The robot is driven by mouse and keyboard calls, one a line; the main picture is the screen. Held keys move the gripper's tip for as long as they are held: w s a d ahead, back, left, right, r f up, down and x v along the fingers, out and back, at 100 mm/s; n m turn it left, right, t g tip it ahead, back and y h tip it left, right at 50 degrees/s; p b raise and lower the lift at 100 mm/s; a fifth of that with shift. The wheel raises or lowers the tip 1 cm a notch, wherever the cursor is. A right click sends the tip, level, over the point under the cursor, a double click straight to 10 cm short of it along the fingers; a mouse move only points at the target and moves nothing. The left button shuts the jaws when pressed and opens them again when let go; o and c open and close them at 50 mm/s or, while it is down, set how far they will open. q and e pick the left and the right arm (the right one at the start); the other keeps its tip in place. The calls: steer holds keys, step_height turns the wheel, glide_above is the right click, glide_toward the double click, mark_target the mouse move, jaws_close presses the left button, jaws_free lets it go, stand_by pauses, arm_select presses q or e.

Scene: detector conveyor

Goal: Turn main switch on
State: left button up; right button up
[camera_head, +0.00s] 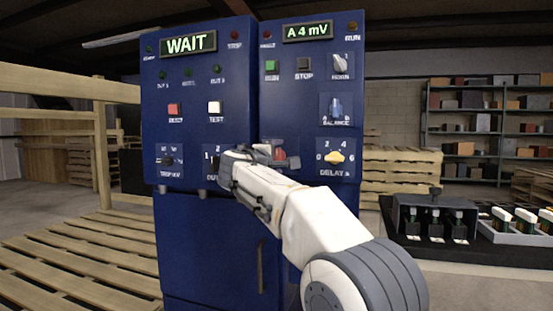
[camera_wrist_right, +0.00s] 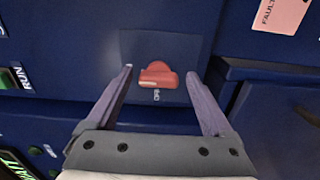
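The main switch appears to be the red rotary knob (camera_head: 280,157) low on the blue cabinet's right panel; my gripper partly covers it in the head view. In the right wrist view the red knob (camera_wrist_right: 158,77) sits on a blue plate, with a small label too blurred to read. My right gripper (camera_head: 258,154) is at the panel in front of the knob. In the right wrist view the right gripper (camera_wrist_right: 159,71) is open, one finger on each side of the knob, with gaps between. My left gripper is not in view.
The blue cabinet (camera_head: 215,245) carries a WAIT display (camera_head: 187,44) and an A 4 mV display (camera_head: 307,31). A yellow delay knob (camera_head: 336,157) is right of the red knob. A black table (camera_head: 450,252) with bottles stands right; wooden pallets (camera_head: 70,255) lie left.

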steer(key=shift+s+a, duration=0.1)
steer(key=shift+s+a, duration=0.1)
steer(key=shift+s, duration=0.25)
steer(key=b+v, duration=0.1)
steer(key=v, duration=0.8)
steer(key=shift+s, duration=0.25)
